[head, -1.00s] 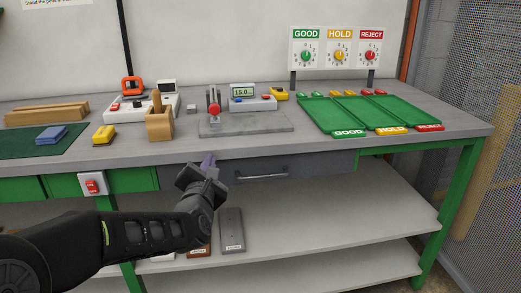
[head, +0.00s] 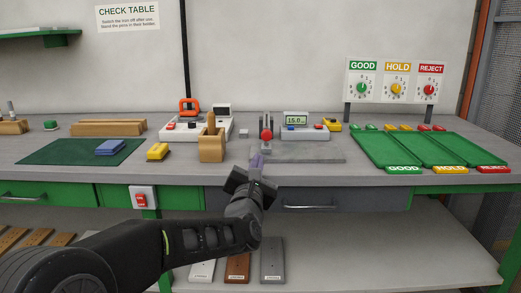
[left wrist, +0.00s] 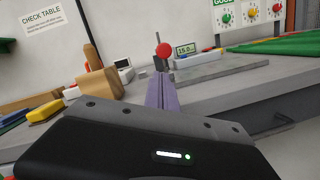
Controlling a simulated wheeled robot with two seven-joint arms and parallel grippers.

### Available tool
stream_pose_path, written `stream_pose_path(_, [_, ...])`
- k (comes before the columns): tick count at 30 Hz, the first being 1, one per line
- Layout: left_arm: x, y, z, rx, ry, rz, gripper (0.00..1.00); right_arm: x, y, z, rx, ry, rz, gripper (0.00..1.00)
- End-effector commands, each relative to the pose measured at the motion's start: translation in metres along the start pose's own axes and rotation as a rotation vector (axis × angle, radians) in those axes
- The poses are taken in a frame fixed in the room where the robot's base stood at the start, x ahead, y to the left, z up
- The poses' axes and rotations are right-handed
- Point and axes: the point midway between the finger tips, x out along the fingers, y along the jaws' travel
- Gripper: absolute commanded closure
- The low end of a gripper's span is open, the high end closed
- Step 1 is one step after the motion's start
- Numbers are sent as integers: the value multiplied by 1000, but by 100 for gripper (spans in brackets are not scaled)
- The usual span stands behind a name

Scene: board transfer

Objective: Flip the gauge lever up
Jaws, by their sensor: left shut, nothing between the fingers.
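The gauge lever with its red ball knob (head: 266,135) stands at the left end of the flat grey gauge plate (head: 315,155) on the bench. The knob also shows in the left wrist view (left wrist: 164,51), just above and beyond my fingertips. A readout box (head: 296,120) behind the plate shows about 15.0. My left gripper (head: 257,161) is shut and empty, in front of the lever near the bench's front edge. Its purple fingers in the left wrist view (left wrist: 161,92) are together and look apart from the knob. My right gripper is not in view.
A wooden block holder (head: 211,146) stands left of the lever, with a yellow block (head: 157,152) farther left. Green trays (head: 420,149) lie at the right. A drawer handle (head: 308,207) and red switch (head: 142,198) are on the bench front.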

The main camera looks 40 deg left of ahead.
Motion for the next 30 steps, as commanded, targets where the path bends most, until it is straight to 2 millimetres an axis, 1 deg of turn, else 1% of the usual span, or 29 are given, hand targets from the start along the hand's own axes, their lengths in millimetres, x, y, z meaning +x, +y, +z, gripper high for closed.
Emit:
stream_pose_path(1, [10,0,0,0,1,-1,100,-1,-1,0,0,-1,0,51])
stream_pose_path(6, [39,0,0,0,2,0,100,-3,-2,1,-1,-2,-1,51])
stream_pose_path(9, [53,0,0,0,1,-1,100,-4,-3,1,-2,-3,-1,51])
stream_pose_path(12, [62,0,0,0,0,-1,100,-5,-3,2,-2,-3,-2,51])
stream_pose_path(17, [68,0,0,0,0,-1,100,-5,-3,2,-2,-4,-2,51])
stream_pose_path(26, [68,0,0,0,0,-1,100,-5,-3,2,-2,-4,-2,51])
stream_pose_path(30, [68,1,3,0,0,-1,100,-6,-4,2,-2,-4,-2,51])
